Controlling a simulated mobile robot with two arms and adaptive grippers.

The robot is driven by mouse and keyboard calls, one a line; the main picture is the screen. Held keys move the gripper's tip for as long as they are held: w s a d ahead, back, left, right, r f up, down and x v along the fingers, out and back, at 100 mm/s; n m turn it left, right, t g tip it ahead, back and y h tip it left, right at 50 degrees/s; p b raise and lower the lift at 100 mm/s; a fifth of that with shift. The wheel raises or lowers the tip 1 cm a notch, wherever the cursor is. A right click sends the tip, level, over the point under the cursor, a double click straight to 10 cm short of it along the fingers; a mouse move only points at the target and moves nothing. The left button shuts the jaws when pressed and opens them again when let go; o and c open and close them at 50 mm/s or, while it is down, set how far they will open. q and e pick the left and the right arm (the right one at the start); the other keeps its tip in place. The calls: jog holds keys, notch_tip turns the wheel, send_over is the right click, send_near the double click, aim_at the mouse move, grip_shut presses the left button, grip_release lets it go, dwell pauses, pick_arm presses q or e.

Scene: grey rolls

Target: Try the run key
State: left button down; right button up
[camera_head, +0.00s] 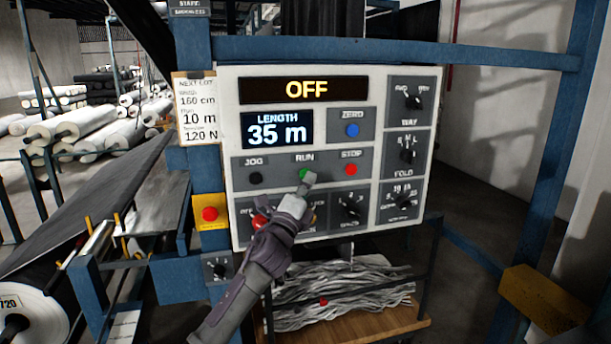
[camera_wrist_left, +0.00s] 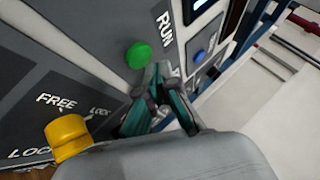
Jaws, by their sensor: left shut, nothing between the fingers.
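The control panel (camera_head: 226,110) faces me, with an "OFF" display (camera_head: 307,90) and a length display (camera_head: 277,131) reading 35 m. The green RUN key (camera_head: 303,174) sits between the black JOG key (camera_head: 256,178) and the red STOP key (camera_head: 351,170). My left gripper (camera_head: 309,180) is shut and empty, its tips in front of the RUN key's lower edge and partly covering it. In the left wrist view the green key (camera_wrist_left: 138,55) shows beside the fingertips (camera_wrist_left: 158,72); I cannot tell whether they touch it. My right gripper is not in view.
A blue ZERO key (camera_head: 352,130) and several black knobs share the panel. A yellow knob (camera_wrist_left: 68,137) marked FREE and LOCK is close to the left gripper. A red button on a yellow box (camera_head: 209,214) is at the panel's left. Shredded grey strips (camera_head: 340,290) lie on a shelf below.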

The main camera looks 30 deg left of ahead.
pick_arm(q)
jog(key=shift+w+a, duration=0.1)
jog(key=shift+w+a, duration=0.2)
jog(key=shift+w+a, duration=0.25)
jog(key=shift+a, duration=0.1)
dwell(0.8)
jog(key=shift+s+d, duration=0.6)
dwell(0.4)
jog(key=s+d, duration=0.1)
jog(key=d, duration=0.1)
jog(key=s+d+p, duration=0.1)
jog(key=s+d, duration=0.1)
jog(key=shift+s, duration=0.1)
